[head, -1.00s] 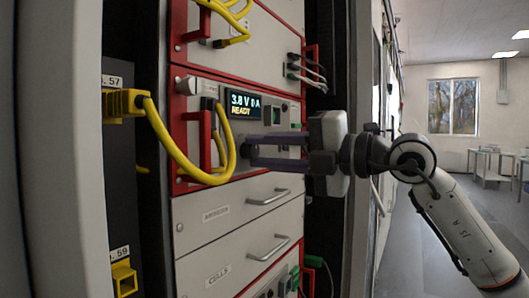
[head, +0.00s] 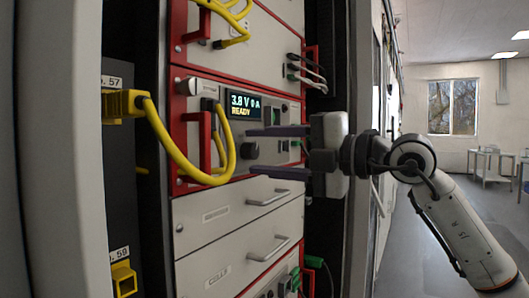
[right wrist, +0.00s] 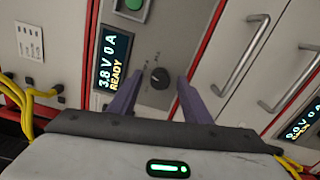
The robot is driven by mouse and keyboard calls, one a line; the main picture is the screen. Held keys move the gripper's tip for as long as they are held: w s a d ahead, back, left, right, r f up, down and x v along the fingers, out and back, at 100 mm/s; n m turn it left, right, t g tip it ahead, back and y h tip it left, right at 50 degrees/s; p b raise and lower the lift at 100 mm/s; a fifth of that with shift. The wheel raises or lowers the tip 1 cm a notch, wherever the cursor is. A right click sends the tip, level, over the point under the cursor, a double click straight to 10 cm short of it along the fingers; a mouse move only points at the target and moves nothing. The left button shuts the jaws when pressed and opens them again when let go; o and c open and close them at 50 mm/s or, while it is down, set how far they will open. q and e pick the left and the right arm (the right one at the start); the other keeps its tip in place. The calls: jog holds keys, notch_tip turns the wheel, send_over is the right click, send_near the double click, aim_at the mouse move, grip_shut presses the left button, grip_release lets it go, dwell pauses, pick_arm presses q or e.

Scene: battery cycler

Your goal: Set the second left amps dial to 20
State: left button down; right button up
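The black round amps dial (head: 248,150) sits on the grey front panel below and right of a display (head: 243,105) reading "3.8 V 0 A READY". My right gripper (head: 254,151) is open, its two purple fingers above and below the dial. In the right wrist view the dial (right wrist: 159,78) lies between the separated fingertips (right wrist: 161,80), with visible gaps on both sides. The same display (right wrist: 113,62) is left of it there. The dial's pointer and scale are too small to read surely. My left gripper is not in view.
Yellow cables (head: 180,165) loop in front of the panel's left side, near the red handles. Below are drawers with metal handles (head: 268,197), and another display (right wrist: 302,122) shows in the right wrist view. A green button (right wrist: 135,4) is near the dial's panel.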

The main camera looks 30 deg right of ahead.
jog(key=shift+s+d+f, duration=0.1)
jog(key=shift+s+d, duration=0.05)
jog(key=shift+s, duration=0.05)
pick_arm(q)
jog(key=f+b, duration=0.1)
jog(key=b, duration=0.1)
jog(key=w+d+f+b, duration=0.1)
jog(key=b, duration=0.1)
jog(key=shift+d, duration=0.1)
pick_arm(e)
jog(key=v, duration=0.9)
jog(key=shift+s+d, duration=0.2)
jog(key=shift+s, duration=0.15)
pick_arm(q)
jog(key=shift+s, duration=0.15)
